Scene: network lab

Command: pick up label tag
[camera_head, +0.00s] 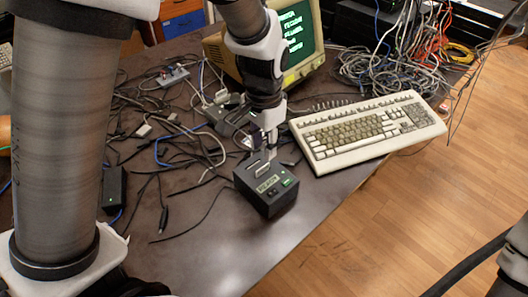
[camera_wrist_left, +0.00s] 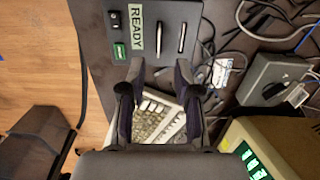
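A black box (camera_head: 267,189) with a READY label and a green patch stands near the table's front edge. In the left wrist view the box (camera_wrist_left: 170,62) has two thin pale upright strips or slots (camera_wrist_left: 182,37) on its top. I cannot tell whether either is the label tag. A small whitish card (camera_wrist_left: 221,72) lies on the table beside the box. My left gripper (camera_head: 270,147) points down just above the box's far side. In the left wrist view the gripper (camera_wrist_left: 158,72) has its fingers apart with nothing between them. My right gripper is out of view.
A beige keyboard (camera_head: 368,132) lies right of the box. A monitor (camera_head: 296,40) with green text stands behind. Tangled cables (camera_head: 160,150) and small black devices cover the table's left side. The table top (camera_head: 235,245) in front of the box is clear.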

